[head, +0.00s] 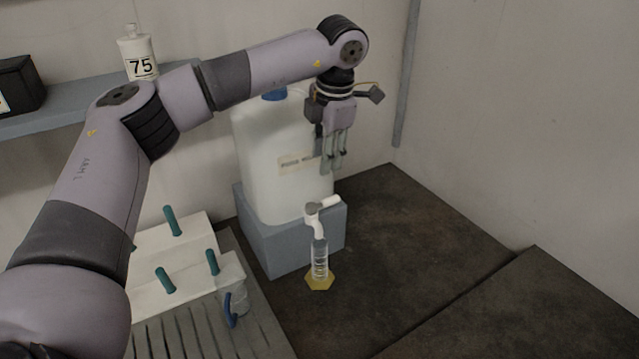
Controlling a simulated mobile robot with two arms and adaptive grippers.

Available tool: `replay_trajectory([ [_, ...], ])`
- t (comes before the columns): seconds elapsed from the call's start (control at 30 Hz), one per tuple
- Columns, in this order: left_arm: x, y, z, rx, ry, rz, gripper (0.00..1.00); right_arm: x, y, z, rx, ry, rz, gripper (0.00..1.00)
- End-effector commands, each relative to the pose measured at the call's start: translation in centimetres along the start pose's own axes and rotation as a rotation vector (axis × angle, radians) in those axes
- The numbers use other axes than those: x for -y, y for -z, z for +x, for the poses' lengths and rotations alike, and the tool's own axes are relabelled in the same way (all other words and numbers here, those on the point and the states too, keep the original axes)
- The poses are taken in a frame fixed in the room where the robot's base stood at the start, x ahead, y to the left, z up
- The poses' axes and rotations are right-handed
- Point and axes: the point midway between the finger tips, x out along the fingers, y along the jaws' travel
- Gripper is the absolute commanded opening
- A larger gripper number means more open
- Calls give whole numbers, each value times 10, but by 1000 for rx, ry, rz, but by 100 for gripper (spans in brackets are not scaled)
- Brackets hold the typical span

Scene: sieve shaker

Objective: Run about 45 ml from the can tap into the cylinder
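The white can (262,185) with a blue cap stands on a grey-blue block (285,248) near the back wall. Its white tap (316,212) sticks out low at the front, with the white handle (328,202) pointing right. The clear cylinder (320,262) stands upright on a yellow six-sided base, directly below the tap's spout. I cannot make out any liquid in it or flowing from the tap. My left gripper (334,167) points down in front of the can's right side, above the tap and apart from it. Its fingers hold nothing visible; their gap is unclear. My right gripper is out of view.
A white rack (150,260) with teal pegs and a clear jug (232,275) with a blue handle stand at lower left by a slatted drainer (215,330). A shelf (70,118) bears a bottle marked 75 (138,50) and a black box (20,85). The dark worktop (410,250) right of the cylinder is clear.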

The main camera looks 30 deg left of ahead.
Motion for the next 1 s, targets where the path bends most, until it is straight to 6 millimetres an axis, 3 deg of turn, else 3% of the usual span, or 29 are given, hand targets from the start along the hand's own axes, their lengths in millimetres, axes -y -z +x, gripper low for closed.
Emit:
replay_trajectory([
  [0.6,0,0,118,-2,2,2,35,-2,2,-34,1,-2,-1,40],
  [0.8,0,-1,140,1,1,1,35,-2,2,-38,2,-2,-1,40],
  [1.0,0,-1,146,2,0,2,35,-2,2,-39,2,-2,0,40],
])
